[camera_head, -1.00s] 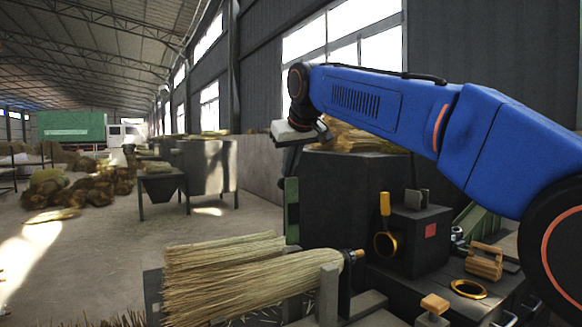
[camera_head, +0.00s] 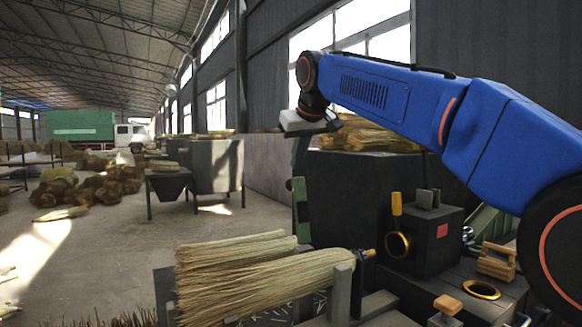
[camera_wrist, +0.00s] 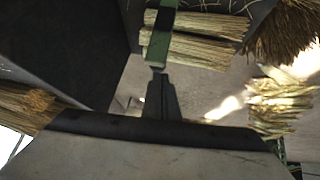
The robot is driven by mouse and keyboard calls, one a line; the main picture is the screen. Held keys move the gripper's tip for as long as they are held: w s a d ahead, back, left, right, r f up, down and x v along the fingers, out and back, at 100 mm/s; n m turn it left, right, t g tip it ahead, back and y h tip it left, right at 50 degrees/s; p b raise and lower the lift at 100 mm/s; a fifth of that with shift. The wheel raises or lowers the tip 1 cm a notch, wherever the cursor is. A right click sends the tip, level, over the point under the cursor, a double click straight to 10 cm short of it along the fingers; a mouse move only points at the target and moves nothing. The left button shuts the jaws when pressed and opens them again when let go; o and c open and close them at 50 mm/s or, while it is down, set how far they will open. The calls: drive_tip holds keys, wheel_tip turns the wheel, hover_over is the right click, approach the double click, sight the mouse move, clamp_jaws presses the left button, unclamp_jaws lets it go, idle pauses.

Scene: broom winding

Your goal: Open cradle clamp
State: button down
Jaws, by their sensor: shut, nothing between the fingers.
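A broom bundle of pale bristles (camera_head: 255,280) lies in a dark cradle with a grey upright post (camera_head: 342,292) at its right end. A green upright bar with a dark patch (camera_head: 300,212) stands just behind the bristles; it looks like the clamp arm. My gripper (camera_head: 298,172) is shut and empty, pointing down near the bar's top. The wrist view shows the shut dark fingers (camera_wrist: 158,78) close to the end of the green bar (camera_wrist: 159,42), with bristles (camera_wrist: 198,38) beyond. I cannot tell whether they touch.
A dark machine box (camera_head: 430,240) with a yellow-handled lever (camera_head: 397,205) and a brass ring (camera_head: 480,290) stands right of the cradle. Grey bins (camera_head: 213,165) stand farther back.

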drive_tip(key=s+d+r, duration=0.1)
drive_tip(key=s+r, duration=0.3)
drive_tip(key=r, duration=0.5)
drive_tip(key=shift+r, duration=0.2)
